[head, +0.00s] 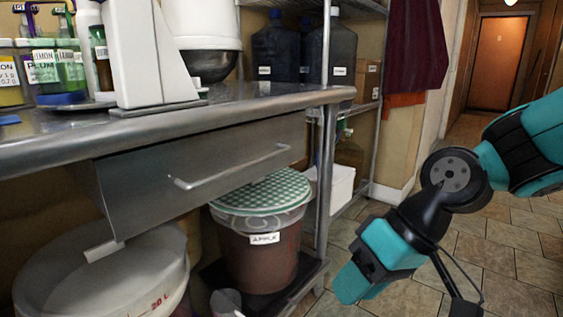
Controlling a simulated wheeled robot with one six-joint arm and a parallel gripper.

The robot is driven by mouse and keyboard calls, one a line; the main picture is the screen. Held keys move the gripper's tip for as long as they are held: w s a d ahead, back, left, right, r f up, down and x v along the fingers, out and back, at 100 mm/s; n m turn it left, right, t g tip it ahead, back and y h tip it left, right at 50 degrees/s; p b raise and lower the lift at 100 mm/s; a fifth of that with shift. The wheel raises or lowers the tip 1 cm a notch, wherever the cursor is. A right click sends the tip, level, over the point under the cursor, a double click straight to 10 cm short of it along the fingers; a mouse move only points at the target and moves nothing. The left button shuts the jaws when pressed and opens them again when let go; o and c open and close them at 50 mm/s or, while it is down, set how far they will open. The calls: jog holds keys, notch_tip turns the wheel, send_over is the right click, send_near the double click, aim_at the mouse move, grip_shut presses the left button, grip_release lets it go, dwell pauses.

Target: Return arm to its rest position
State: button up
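My teal and black arm (452,180) comes in from the right edge and bends downward in front of the tiled floor. Its end, with my gripper (368,275), hangs low at the lower right, to the right of the steel table's leg. A dark cable loops beside it. I cannot make out both fingertips, so whether it is open or shut does not show. No held thing is visible.
A steel table (180,120) with a drawer (200,165) stands at the left. Under it are a bucket with a green checked lid (265,192) and a white bucket (100,285). Dark jugs (276,52) stand on a rack behind. Open floor (505,245) lies at the right.

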jog(key=s+d+r+h+p, duration=0.2)
jog(key=s+d+r, duration=0.2)
jog(key=s, duration=0.5)
notch_tip(320, 180, up, 38)
jog(key=p, duration=3.7)
jog(key=shift+s+d+r+n, duration=0.15)
jog(key=shift+s+d+n, duration=0.2)
jog(key=shift+n, duration=0.05)
